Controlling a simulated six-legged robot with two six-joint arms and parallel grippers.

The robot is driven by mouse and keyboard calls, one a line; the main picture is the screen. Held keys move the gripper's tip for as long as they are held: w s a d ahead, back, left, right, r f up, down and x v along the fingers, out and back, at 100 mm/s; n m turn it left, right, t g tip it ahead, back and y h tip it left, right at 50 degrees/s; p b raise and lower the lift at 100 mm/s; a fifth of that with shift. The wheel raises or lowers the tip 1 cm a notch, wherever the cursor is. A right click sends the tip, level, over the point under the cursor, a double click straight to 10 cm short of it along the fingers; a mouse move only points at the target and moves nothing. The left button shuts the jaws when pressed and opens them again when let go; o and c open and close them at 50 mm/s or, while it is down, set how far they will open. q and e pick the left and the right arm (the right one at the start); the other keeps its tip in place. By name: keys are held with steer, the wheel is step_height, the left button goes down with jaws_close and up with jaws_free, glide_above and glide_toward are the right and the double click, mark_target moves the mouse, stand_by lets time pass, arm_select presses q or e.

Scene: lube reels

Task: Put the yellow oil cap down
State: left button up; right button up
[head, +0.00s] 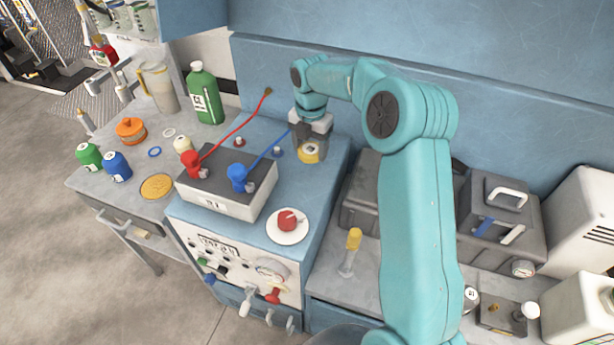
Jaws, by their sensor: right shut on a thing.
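The yellow oil cap (309,155) shows in the head view at the back right of the blue cabinet top (325,180). It is yellow with a pale centre. My right gripper (310,143) points down from above and is shut on the cap. The jaws hide part of the cap. I cannot tell whether the cap touches the cabinet top or is just above it. My left gripper is not in view.
A grey box with red (192,165) and blue (238,177) fittings stands left of my gripper. A white dish with a red knob (287,223) is in front. A green bottle (205,95) stands behind left. A blue wall (270,70) is close behind.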

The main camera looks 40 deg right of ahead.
step_height(320, 180, down, 8)
steer(key=shift+r+p, duration=0.1)
steer(key=shift+p, duration=0.6)
steer(key=shift+w+f, duration=0.15)
steer(key=shift+f, duration=0.25)
